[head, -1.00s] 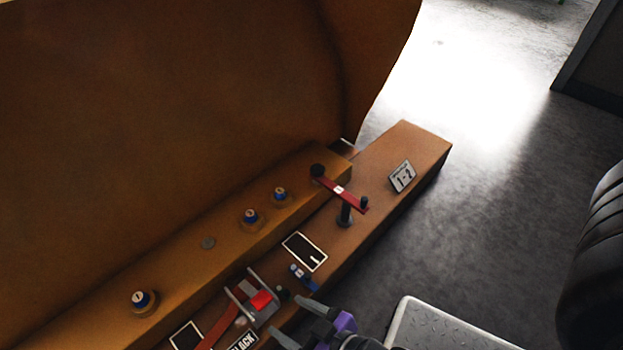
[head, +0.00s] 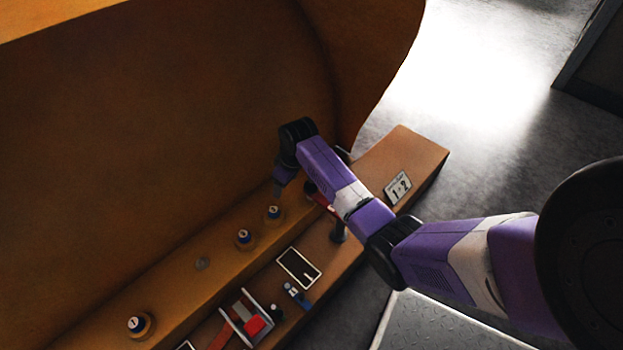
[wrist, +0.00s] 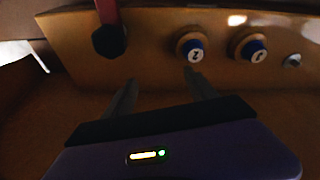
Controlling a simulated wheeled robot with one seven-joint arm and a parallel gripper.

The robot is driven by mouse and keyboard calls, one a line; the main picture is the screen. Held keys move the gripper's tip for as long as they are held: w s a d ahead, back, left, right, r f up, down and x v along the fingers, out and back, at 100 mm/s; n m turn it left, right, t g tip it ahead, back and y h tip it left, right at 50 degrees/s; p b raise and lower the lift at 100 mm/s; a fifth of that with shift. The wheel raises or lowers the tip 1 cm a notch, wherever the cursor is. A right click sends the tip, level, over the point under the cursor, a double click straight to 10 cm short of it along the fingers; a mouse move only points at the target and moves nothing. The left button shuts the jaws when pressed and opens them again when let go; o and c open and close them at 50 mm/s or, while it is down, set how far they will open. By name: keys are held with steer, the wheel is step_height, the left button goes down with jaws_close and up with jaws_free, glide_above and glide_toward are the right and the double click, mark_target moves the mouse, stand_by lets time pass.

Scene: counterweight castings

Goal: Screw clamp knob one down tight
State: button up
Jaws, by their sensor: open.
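A red clamp bar (head: 321,198) lies across the brown ledge, partly hidden behind my arm in the head view. In the wrist view its red end (wrist: 107,11) carries a black faceted knob (wrist: 109,41) at upper left. I see no number on this knob. My gripper (wrist: 160,88) is open and empty, its two fingers spread below the knob and the numbered caps. The knob is left of the fingers and apart from them. In the head view my gripper (head: 279,186) points down near the bar's inner end.
Blue-ringed numbered caps stand on the ledge: two near my gripper (head: 273,212) (head: 243,236) and one farther left (head: 137,324). A red-and-metal fixture (head: 246,318) sits in front. The large brown casting wall (head: 170,120) rises behind.

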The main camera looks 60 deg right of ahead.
mark_target(311, 186)
steer(key=s+d+r+g, duration=0.1)
steer(key=d, duration=0.1)
steer(key=s+d+r+g, duration=0.1)
steer(key=s+d, duration=0.1)
steer(key=s+d+r, duration=0.1)
steer(key=d, duration=0.1)
steer(key=shift+s+r+g+y, duration=0.3)
steer(key=shift+s+r+g, duration=0.05)
steer(key=shift+s+g, duration=0.05)
steer(key=shift+s+d, duration=0.25)
steer(key=shift+s, duration=0.05)
steer(key=shift+s+f, duration=0.1)
steer(key=shift+f, duration=0.25)
step_height(311, 186, down, 7)
steer(key=b, duration=0.3)
steer(key=shift+r, duration=0.1)
steer(key=c, duration=1.4)
